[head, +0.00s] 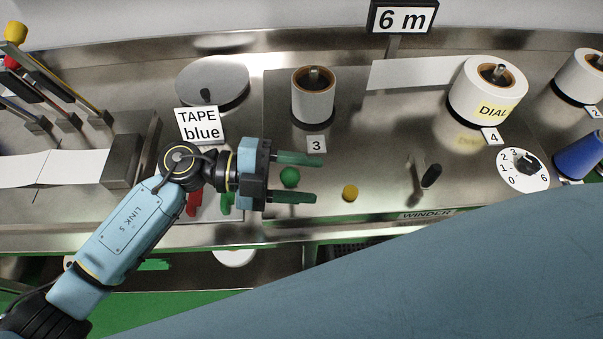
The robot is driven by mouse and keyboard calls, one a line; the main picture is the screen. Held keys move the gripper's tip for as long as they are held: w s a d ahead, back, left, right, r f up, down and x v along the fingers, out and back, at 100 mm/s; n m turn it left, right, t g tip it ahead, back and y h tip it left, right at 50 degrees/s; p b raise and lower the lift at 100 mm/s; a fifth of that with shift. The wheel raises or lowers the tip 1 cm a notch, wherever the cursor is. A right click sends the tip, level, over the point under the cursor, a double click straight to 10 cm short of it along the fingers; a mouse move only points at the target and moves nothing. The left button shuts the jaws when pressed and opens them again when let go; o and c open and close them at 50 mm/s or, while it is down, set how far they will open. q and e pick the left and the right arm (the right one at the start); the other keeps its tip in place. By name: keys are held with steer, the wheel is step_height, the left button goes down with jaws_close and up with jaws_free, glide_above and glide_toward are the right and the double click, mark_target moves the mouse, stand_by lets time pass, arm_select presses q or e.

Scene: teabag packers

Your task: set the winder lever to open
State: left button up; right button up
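The winder lever has a black grip (431,175) and a thin metal arm. It stands on the steel worktop just above the WINDER label (425,215), right of the middle of the head view. Its grip leans up to the right. My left gripper (316,178) is left of the lever and apart from it. Its two green fingers are spread and point right toward the lever, with nothing held between them. A green button (290,177) shows in the gap between the fingers. My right gripper is not in view.
A yellow button (350,192) lies between gripper and lever. A white dial (523,170) is right of the lever. Paper rolls stand behind, at label 3 (313,98) and label 4 (487,95). A TAPE blue sign (199,125) stands behind my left wrist.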

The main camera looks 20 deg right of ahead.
arm_select(q)
steer(key=shift+w, duration=0.1)
steer(key=b+v, duration=0.2)
steer(key=v, duration=1.1)
steer(key=shift+a, duration=0.15)
